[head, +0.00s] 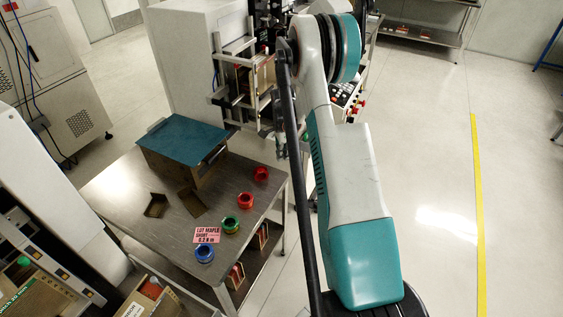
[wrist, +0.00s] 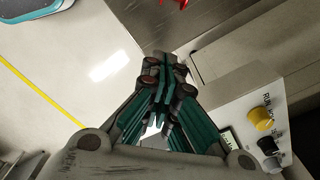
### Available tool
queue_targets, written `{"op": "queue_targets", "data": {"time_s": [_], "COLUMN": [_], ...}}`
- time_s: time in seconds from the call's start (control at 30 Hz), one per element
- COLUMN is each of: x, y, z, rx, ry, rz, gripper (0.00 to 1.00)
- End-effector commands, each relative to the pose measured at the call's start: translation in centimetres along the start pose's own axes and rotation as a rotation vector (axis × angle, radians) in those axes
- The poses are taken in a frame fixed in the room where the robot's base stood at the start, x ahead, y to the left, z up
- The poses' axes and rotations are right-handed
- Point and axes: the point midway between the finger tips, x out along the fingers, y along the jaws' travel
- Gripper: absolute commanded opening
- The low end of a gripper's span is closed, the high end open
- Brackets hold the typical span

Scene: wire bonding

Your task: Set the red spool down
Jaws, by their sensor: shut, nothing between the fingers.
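Two red spools stand on the steel table in the head view: one (head: 261,173) near the table's right back corner and one (head: 245,199) a little nearer, next to the green spool. My gripper (wrist: 166,72) is shut and empty in the wrist view, its fingertips together. In the wrist view a red thing (wrist: 181,3) is cut off by the top edge, beyond the fingertips; I cannot tell which object it is. In the head view my arm stands to the right of the table, and the fingers are not clearly seen there.
The steel table (head: 120,190) also bears a green spool (head: 231,224), a blue spool (head: 204,253), a pink label card (head: 207,235), brown open boxes (head: 156,205) and a teal-topped stand (head: 184,139). A machine panel with a yellow knob (wrist: 262,119) is close right of my gripper.

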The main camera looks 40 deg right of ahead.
Motion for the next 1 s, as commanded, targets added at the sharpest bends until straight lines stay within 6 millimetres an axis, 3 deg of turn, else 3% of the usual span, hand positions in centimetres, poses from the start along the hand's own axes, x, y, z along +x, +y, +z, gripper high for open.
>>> {"op": "queue_targets", "data": {"time_s": [0.1,0.3,1.0], "x": [-2.1,-3.5,-4.2], "y": [0.0,0.0,0.0], "z": [0.0,0.0,0.4], "rx": [0.001,0.001,-0.018], "ry": [0.0,0.0,0.001], "rz": [0.0,0.0,-0.009], "gripper": [0.0,0.0,0.0]}}
